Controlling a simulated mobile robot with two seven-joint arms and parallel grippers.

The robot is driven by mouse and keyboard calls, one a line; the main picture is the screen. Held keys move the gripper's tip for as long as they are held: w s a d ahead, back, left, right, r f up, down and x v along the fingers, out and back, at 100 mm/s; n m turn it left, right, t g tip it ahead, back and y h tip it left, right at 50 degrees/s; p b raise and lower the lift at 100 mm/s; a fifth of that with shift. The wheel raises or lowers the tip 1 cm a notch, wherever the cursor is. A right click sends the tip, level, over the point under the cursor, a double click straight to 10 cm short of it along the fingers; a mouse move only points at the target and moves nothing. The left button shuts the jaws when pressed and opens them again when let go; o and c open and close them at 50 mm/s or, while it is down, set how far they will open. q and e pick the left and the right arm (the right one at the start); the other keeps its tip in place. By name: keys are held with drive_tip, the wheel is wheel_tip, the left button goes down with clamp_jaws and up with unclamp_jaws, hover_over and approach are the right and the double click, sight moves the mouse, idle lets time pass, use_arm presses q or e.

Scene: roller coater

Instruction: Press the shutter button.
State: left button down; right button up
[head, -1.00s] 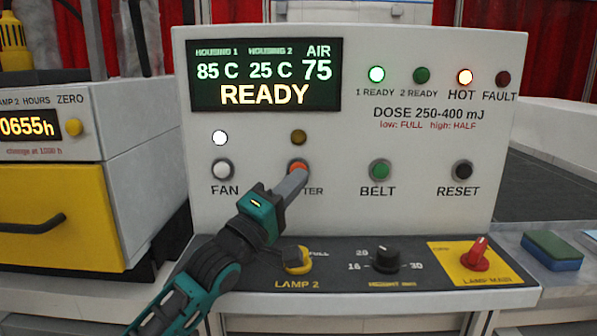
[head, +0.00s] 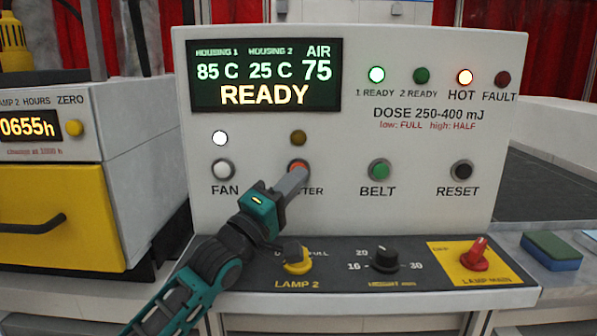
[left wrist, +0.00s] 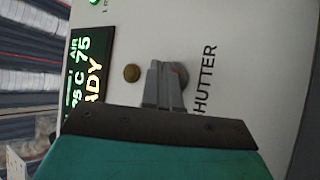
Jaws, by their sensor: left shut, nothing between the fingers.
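The orange shutter button (head: 297,164) sits on the white control panel, and its label is partly covered by my gripper. My left gripper (head: 302,172) is shut and empty, with its fingertips at the button. The fingertips overlap the button's lower edge in the head view. In the left wrist view the shut fingers (left wrist: 163,72) reach the panel, and a sliver of the button (left wrist: 181,74) shows beside the tips, next to the SHUTTER label. Whether the tips touch or push it in, I cannot tell. The lamp above the button (head: 298,137) is dim. My right gripper is out of view.
The display (head: 265,75) reads READY. The fan lamp (head: 219,138) is lit white. The fan button (head: 223,169), green belt button (head: 380,170) and black reset button (head: 461,170) flank the row. Below are the yellow lamp 2 knob (head: 296,262), black knob (head: 384,258) and red knob (head: 474,254).

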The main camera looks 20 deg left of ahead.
use_arm(q)
drive_tip(key=shift+w+a, duration=0.1)
drive_tip(key=shift+w, duration=0.2)
drive_tip(key=shift+s, duration=0.15)
idle(0.5)
drive_tip(key=shift+s+d+p, duration=0.25)
drive_tip(key=shift+s+p, duration=0.35)
drive_tip(key=shift+s, duration=0.1)
drive_tip(key=s+p, duration=0.1)
drive_tip(key=s, duration=0.1)
drive_tip(key=s+d+p, duration=0.1)
drive_tip(key=s, duration=0.1)
drive_tip(key=shift+s+d, duration=0.15)
drive_tip(key=shift+s, duration=0.25)
drive_tip(key=shift+f, duration=0.1)
